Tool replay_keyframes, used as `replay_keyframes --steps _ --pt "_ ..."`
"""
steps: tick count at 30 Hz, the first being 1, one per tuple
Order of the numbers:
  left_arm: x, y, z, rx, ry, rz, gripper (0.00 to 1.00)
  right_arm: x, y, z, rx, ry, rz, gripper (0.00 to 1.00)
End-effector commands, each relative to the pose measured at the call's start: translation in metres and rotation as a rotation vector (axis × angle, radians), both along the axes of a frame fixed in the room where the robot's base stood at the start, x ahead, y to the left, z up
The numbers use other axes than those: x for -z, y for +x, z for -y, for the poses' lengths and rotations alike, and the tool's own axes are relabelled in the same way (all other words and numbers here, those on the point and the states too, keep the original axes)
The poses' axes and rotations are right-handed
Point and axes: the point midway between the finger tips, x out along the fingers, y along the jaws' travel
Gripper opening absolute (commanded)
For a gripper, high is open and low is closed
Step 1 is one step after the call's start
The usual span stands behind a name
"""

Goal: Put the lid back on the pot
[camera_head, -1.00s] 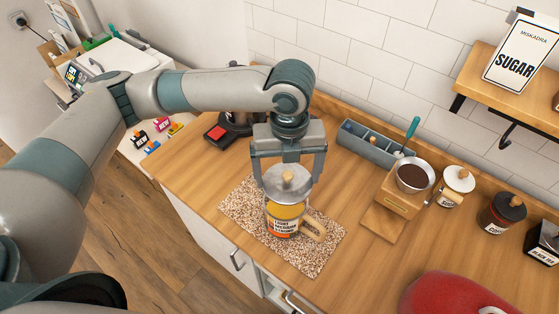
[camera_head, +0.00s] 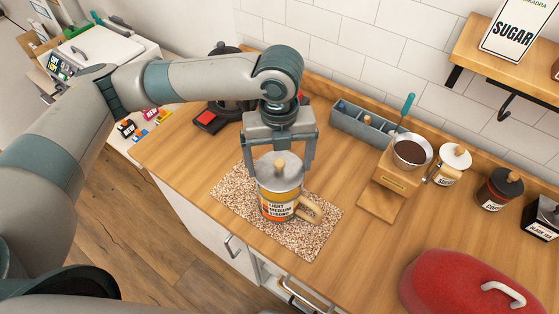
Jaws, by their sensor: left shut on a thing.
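The pot (camera_head: 280,207) is a yellow and orange mug-shaped vessel with a printed label and a pale wooden handle on its right. It stands upright on a speckled mat (camera_head: 318,240). My left gripper (camera_head: 279,171) points down from above, shut on the lid with a finger at each side. My right gripper is not in view.
Behind stand a blue-grey divided box (camera_head: 363,127) and a wooden coffee grinder (camera_head: 392,178). Lidded jars (camera_head: 497,189) line the right back. A red rounded lid-like object (camera_head: 455,281) is at front right. A black appliance (camera_head: 233,107) stands behind my left arm.

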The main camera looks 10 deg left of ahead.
Motion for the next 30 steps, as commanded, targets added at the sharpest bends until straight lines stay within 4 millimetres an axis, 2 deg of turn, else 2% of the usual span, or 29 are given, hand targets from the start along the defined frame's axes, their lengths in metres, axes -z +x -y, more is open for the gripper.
replay_keyframes --steps 1,4,13,30 --pt "0.008 0.0 0.0 0.0 0.0 0.0 0.67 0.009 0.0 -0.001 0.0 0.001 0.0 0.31" --pt "0.016 0.0 0.0 0.0 0.0 0.0 0.67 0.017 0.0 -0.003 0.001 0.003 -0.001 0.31" --pt "0.031 0.0 0.0 0.0 0.0 0.0 0.67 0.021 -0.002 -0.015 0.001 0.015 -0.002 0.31" --pt "0.035 0.0 0.0 0.0 0.0 0.0 0.67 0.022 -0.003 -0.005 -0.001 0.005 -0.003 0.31"
